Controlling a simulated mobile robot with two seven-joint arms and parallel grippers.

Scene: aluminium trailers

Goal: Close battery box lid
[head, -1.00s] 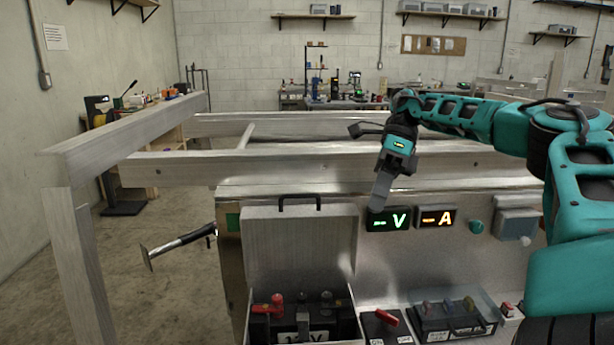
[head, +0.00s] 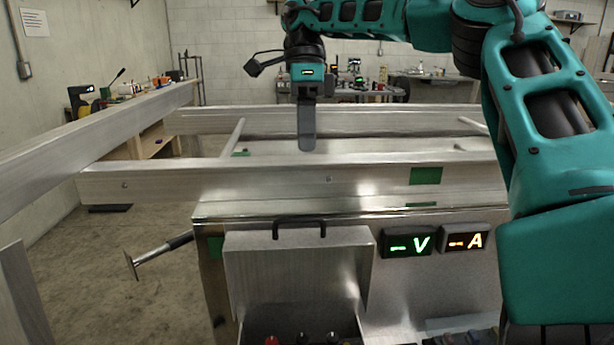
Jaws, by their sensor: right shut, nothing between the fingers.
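The battery box lid (head: 298,268) is a grey metal panel standing open against the front of the metal cabinet, with a black handle (head: 299,224) on its top edge. Below it the open battery box (head: 262,326) shows at the bottom edge, with red and dark battery tops inside, mostly cut off. My right gripper (head: 306,148) is shut and empty. It points down above and behind the lid in the picture, in front of the trailer's far rails and not touching the lid. My left gripper is not in view.
The trailer's front rail (head: 270,182) runs across just above the lid. Voltage (head: 409,244) and current (head: 464,239) displays sit right of the lid. Open floor lies at left.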

